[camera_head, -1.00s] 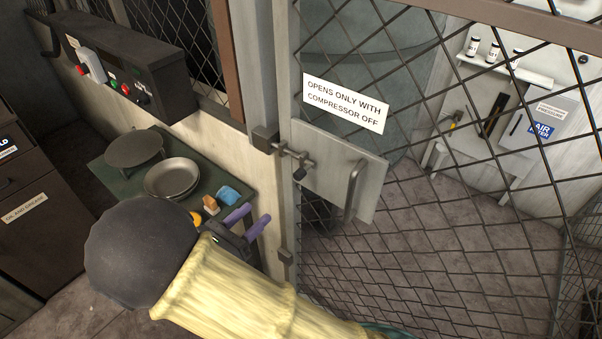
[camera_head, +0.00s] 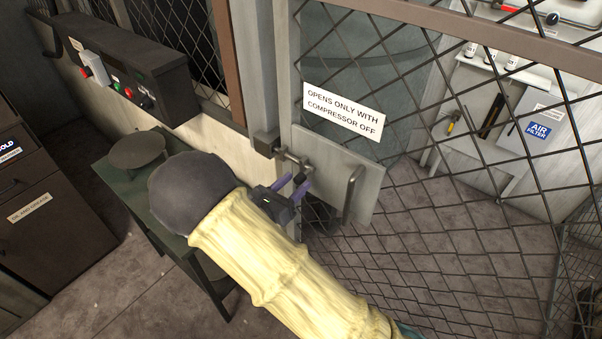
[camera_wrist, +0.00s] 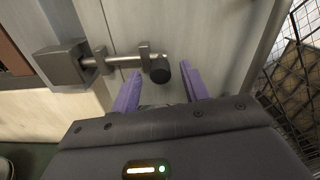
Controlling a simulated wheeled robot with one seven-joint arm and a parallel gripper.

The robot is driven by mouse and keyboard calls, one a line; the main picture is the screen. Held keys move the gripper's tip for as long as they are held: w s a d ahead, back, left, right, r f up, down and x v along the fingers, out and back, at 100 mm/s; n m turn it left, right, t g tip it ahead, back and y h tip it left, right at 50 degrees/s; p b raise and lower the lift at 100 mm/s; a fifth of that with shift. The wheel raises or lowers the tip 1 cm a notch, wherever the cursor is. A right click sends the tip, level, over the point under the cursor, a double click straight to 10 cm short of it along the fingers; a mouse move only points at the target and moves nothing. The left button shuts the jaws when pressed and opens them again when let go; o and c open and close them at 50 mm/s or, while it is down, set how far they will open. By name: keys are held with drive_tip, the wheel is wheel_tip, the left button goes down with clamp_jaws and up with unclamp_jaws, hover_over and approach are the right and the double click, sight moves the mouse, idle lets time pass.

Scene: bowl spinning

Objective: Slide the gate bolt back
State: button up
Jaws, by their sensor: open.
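The gate bolt (camera_head: 292,159) is a grey metal rod on the gate's plate. In the wrist view the bolt rod (camera_wrist: 126,59) runs from a square keeper block (camera_wrist: 61,66) on the post through two brackets and ends in a dark knob (camera_wrist: 160,72). The rod's left end reaches the keeper block. My gripper (camera_head: 293,183) is at the bolt in the head view. In the wrist view my gripper (camera_wrist: 160,88) is open, its purple fingers on either side of the knob with gaps visible. Whether the fingertips reach as deep as the knob is hard to tell.
The mesh gate has a metal plate (camera_head: 368,199) with a vertical handle (camera_head: 352,194) right of the bolt. A sign (camera_head: 343,112) hangs above. A control box (camera_head: 118,77) is on the wall at left. A green table (camera_head: 120,186) with a round plate (camera_head: 137,150) stands below it.

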drive_tip(key=x, duration=0.3)
drive_tip(key=shift+w+p, duration=0.1)
drive_tip(key=shift+p, duration=0.25)
drive_tip(key=shift+d, duration=0.1)
drive_tip(key=shift+c, duration=0.7)
clamp_jaws()
